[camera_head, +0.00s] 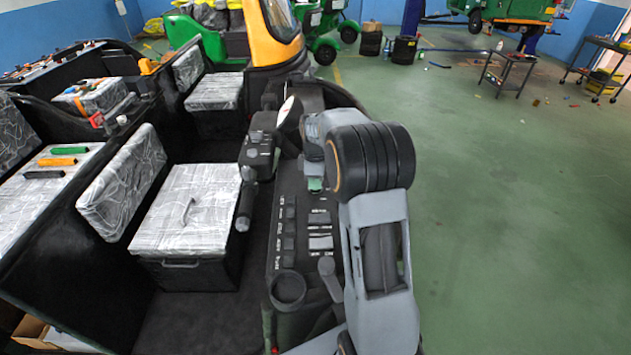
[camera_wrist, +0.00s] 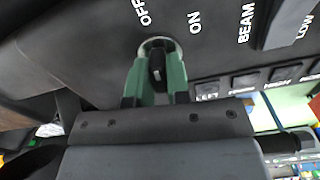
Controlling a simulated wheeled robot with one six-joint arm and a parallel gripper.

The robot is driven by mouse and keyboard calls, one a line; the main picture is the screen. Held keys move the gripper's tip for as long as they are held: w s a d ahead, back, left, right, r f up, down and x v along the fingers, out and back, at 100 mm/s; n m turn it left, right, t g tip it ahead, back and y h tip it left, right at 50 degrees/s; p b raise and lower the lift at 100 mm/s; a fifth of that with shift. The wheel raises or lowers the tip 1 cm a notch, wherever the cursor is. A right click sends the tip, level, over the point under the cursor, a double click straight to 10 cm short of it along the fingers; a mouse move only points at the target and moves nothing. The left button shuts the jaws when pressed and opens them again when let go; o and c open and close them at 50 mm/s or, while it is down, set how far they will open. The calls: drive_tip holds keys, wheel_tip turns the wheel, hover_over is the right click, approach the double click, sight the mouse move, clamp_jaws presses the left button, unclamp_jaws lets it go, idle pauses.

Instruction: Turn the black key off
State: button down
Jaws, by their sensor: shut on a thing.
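The black key (camera_wrist: 157,66) sits in a round, light-rimmed switch on the dark panel in the wrist view. The labels OFF and ON are printed beyond it, OFF to the upper left and ON to the upper right. The key looks roughly upright in the picture; I cannot tell its exact setting. My gripper (camera_wrist: 155,80) has its green fingers on both sides of the key, shut on it. In the head view a bit of green finger of my gripper (camera_head: 315,184) shows at the dashboard; my arm hides the key there.
The dashboard (camera_head: 287,190) carries rows of labelled switches, with a cup holder (camera_head: 288,289) and a lever (camera_head: 329,275) nearer. A BEAM/LOW switch (camera_wrist: 285,22) lies right of the key. Seats (camera_head: 185,225) stand left.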

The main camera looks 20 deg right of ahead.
drive_tip(key=shift+n, duration=0.7)
drive_tip(key=c, duration=1.1)
unclamp_jaws()
wheel_tip(320, 180, up, 14)
drive_tip(key=shift+f+b, duration=0.1)
drive_tip(key=shift+b, duration=0.45)
